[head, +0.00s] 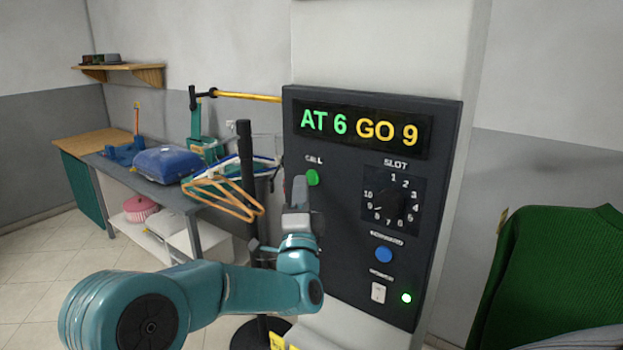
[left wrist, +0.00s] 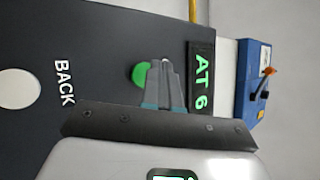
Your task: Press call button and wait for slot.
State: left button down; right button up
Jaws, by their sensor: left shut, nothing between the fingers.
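The dark control panel (head: 345,245) fills the right middle of the head view. Its display (head: 360,128) reads "AT 6" in green and "GO 9" in yellow. The green call button (head: 313,177) is under the label "CALL"; in the left wrist view the green button (left wrist: 138,75) is partly covered by my fingers. My left gripper (head: 300,182) is shut and empty, its tips just beside the button; in the left wrist view the closed tips (left wrist: 166,64) are next to it. I cannot tell whether they touch it. My right gripper is not in view.
The panel also has a slot dial (head: 390,200), a blue button (head: 383,255), a power switch (head: 378,292) and a lit green lamp (head: 406,298). Hangers (head: 228,195) hang left of the panel near a dark post (head: 247,185). Green cloth (head: 550,265) is at right.

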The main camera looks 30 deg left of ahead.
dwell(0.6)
pick_arm(q)
jog(key=shift+w, duration=0.45)
jog(key=shift+w+b, duration=0.4)
dwell(0.7)
jog(key=shift+s+b, duration=0.7)
jog(key=shift+s, duration=0.15)
